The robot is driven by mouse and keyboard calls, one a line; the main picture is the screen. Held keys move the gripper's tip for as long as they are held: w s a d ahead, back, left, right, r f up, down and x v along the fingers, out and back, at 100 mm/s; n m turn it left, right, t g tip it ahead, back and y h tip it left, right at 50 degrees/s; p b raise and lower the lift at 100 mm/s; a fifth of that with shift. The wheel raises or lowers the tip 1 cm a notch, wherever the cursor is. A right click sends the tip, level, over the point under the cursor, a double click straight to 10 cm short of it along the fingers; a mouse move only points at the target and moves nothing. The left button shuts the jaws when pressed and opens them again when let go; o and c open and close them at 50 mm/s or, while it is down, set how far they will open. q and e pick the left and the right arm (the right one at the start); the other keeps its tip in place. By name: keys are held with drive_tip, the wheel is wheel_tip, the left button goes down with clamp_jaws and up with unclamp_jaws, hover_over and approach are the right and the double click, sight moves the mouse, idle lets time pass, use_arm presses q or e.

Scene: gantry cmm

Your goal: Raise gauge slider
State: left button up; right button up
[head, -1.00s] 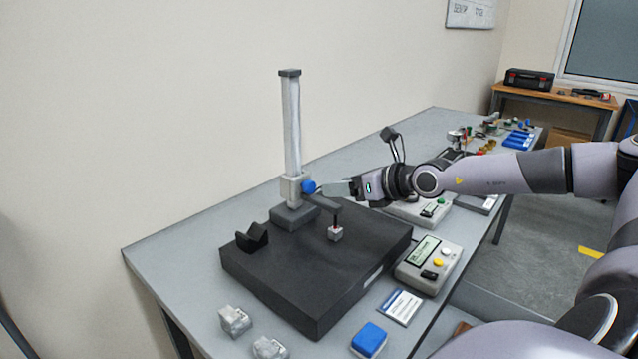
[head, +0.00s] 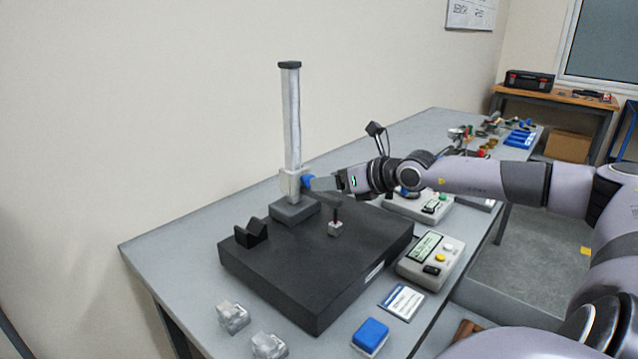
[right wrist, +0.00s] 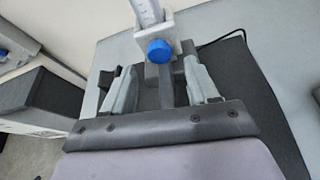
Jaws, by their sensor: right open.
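The gauge slider (head: 291,182) is a light block low on an upright pale column (head: 291,120) with a dark cap. A blue knob (head: 308,182) sits on the slider's side, and a dark arm below carries a probe (head: 336,216) over a small block (head: 335,229). My right gripper (head: 322,184) is beside the knob, partly covering it. In the right wrist view, its two fingers (right wrist: 160,78) are spread open, with the blue knob (right wrist: 159,51) ahead between their tips, apart from both. The slider (right wrist: 175,42) also shows there. My left gripper is out of view.
The column stands on a black granite plate (head: 290,285) with a dark V-block (head: 251,233). A readout box (head: 430,258), a card (head: 401,301), a blue-topped block (head: 370,335) and metal pieces (head: 232,316) lie around it. The table's left end is clear.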

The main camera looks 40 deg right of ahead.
sight(319, 192)
drive_tip(key=shift+w+a+f, duration=0.2)
drive_tip(key=shift+w, duration=0.75)
drive_tip(key=shift+p+x, duration=0.45)
drive_tip(key=shift+x, duration=0.4)
drive_tip(key=shift+f, duration=0.2)
clamp_jaws()
drive_tip(key=shift+d+r, duration=0.1)
drive_tip(key=shift+r, duration=0.05)
